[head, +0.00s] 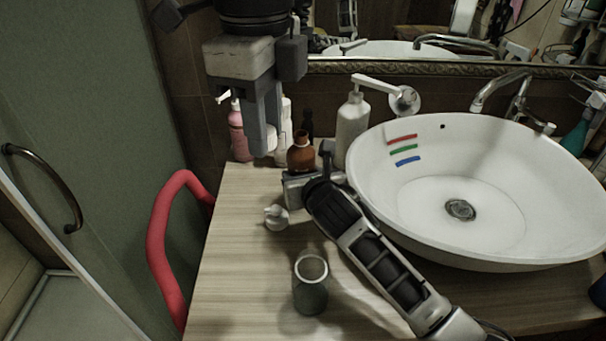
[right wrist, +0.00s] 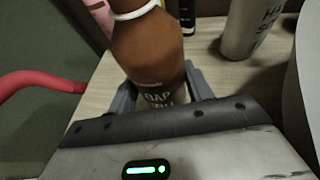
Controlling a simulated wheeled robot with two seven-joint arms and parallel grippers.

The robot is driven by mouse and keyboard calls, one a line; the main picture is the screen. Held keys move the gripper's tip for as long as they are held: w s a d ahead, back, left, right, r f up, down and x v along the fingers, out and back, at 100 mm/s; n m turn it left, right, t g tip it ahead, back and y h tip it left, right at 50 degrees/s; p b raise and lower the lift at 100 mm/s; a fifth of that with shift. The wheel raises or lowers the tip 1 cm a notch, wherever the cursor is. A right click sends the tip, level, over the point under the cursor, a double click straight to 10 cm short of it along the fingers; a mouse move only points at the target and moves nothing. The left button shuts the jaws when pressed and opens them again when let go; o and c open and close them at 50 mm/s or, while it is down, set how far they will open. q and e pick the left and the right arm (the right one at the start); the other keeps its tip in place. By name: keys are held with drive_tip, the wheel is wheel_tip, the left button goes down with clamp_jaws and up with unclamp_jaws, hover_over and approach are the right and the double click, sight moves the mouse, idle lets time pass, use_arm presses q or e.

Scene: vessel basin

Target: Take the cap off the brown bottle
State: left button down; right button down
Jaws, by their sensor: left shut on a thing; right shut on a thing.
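The brown bottle (head: 301,155) stands upright near the back of the wooden counter. In the right wrist view the brown bottle (right wrist: 150,50) shows white lettering and a white ring at its neck; its top is cut off. My right gripper (head: 311,185) is shut on the bottle's lower body, with a finger on each side. My left gripper (head: 263,150) points down, just left of the bottle's top in the head view. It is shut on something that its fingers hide. I cannot make out a cap on the bottle or in the left fingers.
A small white piece with a spout (head: 277,217) and a grey cup (head: 311,284) stand on the counter. A pink bottle (head: 238,132) and a white pump bottle (head: 352,125) stand behind. The basin (head: 450,240) fills the right. The counter's front left is clear.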

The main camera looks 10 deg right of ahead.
drive_tip(key=c, duration=0.6)
unclamp_jaws()
drive_tip(key=shift+f, duration=0.1)
